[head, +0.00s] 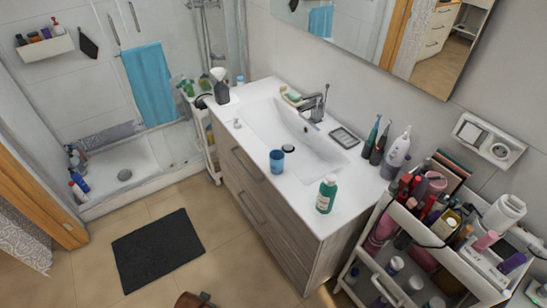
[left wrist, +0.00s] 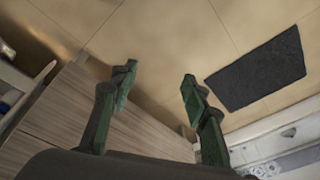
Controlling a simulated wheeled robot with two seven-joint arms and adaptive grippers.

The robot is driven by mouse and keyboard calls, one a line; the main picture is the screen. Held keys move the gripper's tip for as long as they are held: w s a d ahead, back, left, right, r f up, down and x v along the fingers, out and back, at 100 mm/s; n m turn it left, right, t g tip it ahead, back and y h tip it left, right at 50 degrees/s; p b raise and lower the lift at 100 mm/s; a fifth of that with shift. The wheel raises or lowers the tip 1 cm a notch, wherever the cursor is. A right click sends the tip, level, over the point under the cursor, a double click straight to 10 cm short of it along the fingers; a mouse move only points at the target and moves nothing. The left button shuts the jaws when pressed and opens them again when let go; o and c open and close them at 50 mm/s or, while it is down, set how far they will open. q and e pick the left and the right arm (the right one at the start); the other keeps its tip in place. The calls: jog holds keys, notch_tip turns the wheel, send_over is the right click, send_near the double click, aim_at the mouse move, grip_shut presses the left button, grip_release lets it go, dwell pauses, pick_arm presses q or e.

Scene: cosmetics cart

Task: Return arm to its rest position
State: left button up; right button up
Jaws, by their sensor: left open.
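My left gripper (left wrist: 157,88) shows in the left wrist view with its two dark green fingers spread wide apart. Nothing is between the fingers. Behind them I see the wood-grain drawer front of the vanity (left wrist: 85,110) and the tan tiled floor (left wrist: 165,30). The gripper touches nothing that I can see. In the head view no gripper can be made out; only a small brown and black piece shows at the bottom edge. My right gripper is in neither view.
The white-topped vanity (head: 330,195) holds a blue cup (head: 277,161) and a green bottle (head: 327,194). A crowded cosmetics cart (head: 480,268) stands at right. A dark mat (head: 158,250) lies on the floor, also in the left wrist view (left wrist: 258,70). Floor around it is clear.

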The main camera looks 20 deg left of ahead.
pick_arm(q)
jog(key=s+d+f+g, duration=0.1)
jog(key=s+f, duration=0.2)
jog(key=f, duration=0.7)
jog(key=s+f, duration=0.4)
jog(key=f, duration=0.7)
jog(key=s+f+m+g, duration=0.1)
jog(key=s+f, duration=1.2)
jog(key=s, duration=0.4)
jog(key=shift+s, duration=0.2)
